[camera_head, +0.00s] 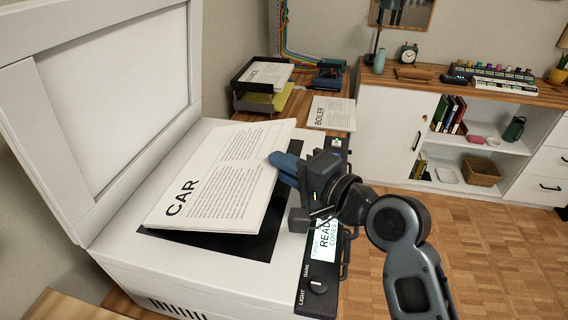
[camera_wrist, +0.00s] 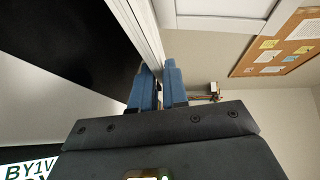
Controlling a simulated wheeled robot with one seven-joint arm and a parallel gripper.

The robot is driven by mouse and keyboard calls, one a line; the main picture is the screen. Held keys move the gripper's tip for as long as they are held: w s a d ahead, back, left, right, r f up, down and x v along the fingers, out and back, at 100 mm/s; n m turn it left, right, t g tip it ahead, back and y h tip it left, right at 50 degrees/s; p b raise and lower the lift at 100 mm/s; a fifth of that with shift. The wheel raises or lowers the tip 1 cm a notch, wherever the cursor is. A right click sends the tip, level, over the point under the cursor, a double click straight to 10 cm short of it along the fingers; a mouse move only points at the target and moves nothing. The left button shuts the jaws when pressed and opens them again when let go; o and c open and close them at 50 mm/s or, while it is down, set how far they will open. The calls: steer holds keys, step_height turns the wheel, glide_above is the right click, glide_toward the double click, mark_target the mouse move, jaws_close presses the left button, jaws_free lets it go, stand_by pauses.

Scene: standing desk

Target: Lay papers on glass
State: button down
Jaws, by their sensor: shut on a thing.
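My gripper (camera_head: 284,167) is shut on the right edge of the papers (camera_head: 232,170), a white sheaf headed "CAR" that faces up. The papers are held tilted above the dark glass (camera_head: 258,243) of the copier, with their lower left edge close to it. I cannot tell whether that edge touches. In the wrist view the blue fingertips (camera_wrist: 158,88) pinch the sheaf (camera_wrist: 143,28), seen edge-on, and the black glass (camera_wrist: 60,60) is at the left. The copier lid (camera_head: 118,85) stands open at the left. The papers hide much of the glass.
Behind are a paper tray (camera_head: 262,84) and papers headed "BOILER" (camera_head: 332,113). A white cabinet (camera_head: 385,115) stands at the back right; wooden floor lies clear before it.

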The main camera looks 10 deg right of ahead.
steer(key=c, duration=1.1)
jaws_free()
steer(key=shift+o, duration=0.2)
steer(key=shift+s, duration=0.1)
steer(key=b+v, duration=0.1)
steer(key=v, duration=0.6)
steer(key=shift+s+d, duration=0.2)
steer(key=shift+d, duration=0.05)
steer(key=shift+d, duration=0.1)
